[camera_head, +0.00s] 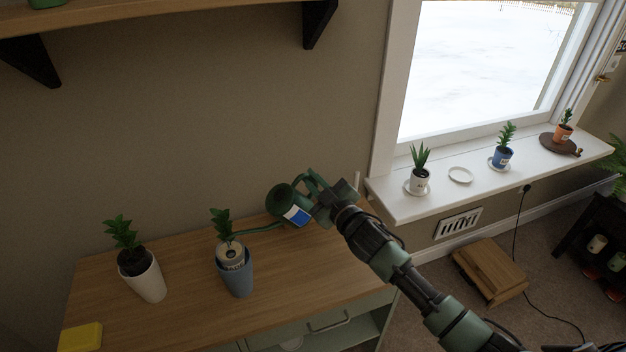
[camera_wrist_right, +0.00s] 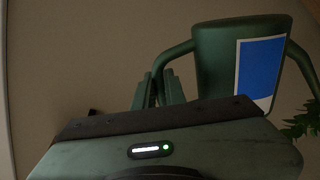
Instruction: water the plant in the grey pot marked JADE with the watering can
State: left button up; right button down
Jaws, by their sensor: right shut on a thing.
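The green watering can (camera_head: 281,203) with a blue and white label is held above the right part of the wooden cabinet top, tilted to the left. My right gripper (camera_head: 326,198) is shut on its handle. Its thin spout reaches left to the leafy plant (camera_head: 221,222) in the grey-blue pot (camera_head: 238,283). A pale round piece with dark lettering (camera_head: 231,258) shows at this pot's top; I cannot read the lettering or see any water. The right wrist view shows the can (camera_wrist_right: 225,60) beyond the gripper (camera_wrist_right: 160,88). My left gripper is not in view.
A white pot (camera_head: 148,283) with a plant stands left on the cabinet top (camera_head: 190,285), near a yellow block (camera_head: 80,338). A shelf (camera_head: 150,16) hangs above.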

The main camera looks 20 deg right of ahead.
aim_at(302, 175)
jog(key=shift+s+a+r+n+p, duration=0.1)
jog(key=shift+a+r+n+p, duration=0.4)
jog(key=shift+r+p, duration=0.45)
jog(key=shift+s+a+r+n+p, duration=0.1)
jog(key=shift+a+r+n+p, duration=0.5)
jog(key=shift+r, duration=0.5)
jog(key=shift+s+a+r+n+p, duration=0.1)
jog(key=shift+a+r+n+p, duration=0.25)
jog(key=shift+r+p, duration=0.65)
jog(key=d+f+m+b, duration=0.4)
jog(key=f+m+b, duration=0.3)
jog(key=f+b, duration=0.6)
jog(key=d+m, duration=0.1)
jog(key=w+d+m+p, duration=0.1)
jog(key=d, duration=0.1)
jog(key=d+r+m, duration=0.1)
jog(key=shift+w+d, duration=0.15)
jog(key=shift+w, duration=0.2)
